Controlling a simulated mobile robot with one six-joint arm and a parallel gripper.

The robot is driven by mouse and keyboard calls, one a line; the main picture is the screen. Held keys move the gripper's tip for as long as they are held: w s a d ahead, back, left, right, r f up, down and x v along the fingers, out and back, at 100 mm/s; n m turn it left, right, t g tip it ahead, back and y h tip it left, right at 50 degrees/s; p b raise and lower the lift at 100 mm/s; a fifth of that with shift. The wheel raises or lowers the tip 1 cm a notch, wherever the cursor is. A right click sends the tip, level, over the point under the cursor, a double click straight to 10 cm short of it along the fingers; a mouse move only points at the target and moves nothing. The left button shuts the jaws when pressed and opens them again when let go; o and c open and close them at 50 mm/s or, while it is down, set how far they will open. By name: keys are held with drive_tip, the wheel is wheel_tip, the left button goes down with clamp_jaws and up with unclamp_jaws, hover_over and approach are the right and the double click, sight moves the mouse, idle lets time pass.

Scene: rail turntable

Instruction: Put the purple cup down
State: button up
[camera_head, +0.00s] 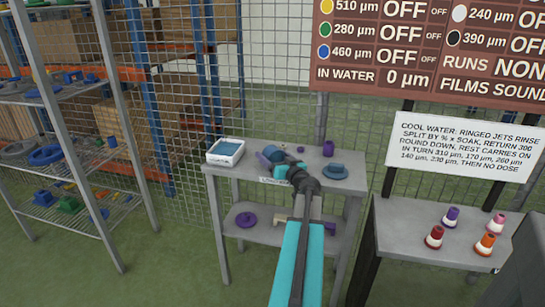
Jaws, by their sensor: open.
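My arm reaches over the small grey two-tier table, and my gripper (284,169) is above its top near the middle, open. A purple cup-like piece (328,148) stands upright at the back right of the tabletop, apart from my gripper. A blue rounded piece (273,153) with a purple part at its left is just beyond my gripper tips. My gripper partly hides it, and I cannot tell whether they touch. Which purple piece is the task's cup is not clear.
A white tray with blue inside (225,152) is at the tabletop's left, and a blue hat-shaped piece (335,171) at its right. A purple disc (246,219) lies on the lower shelf. A right-hand table (405,231) holds several coloured cones. Mesh fence (270,60) stands behind.

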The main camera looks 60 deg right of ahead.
drive_tip(key=shift+s+r, duration=0.1)
drive_tip(key=shift+b+v, duration=0.75)
drive_tip(key=shift+v, duration=5.2)
drive_tip(key=shift+a, duration=0.1)
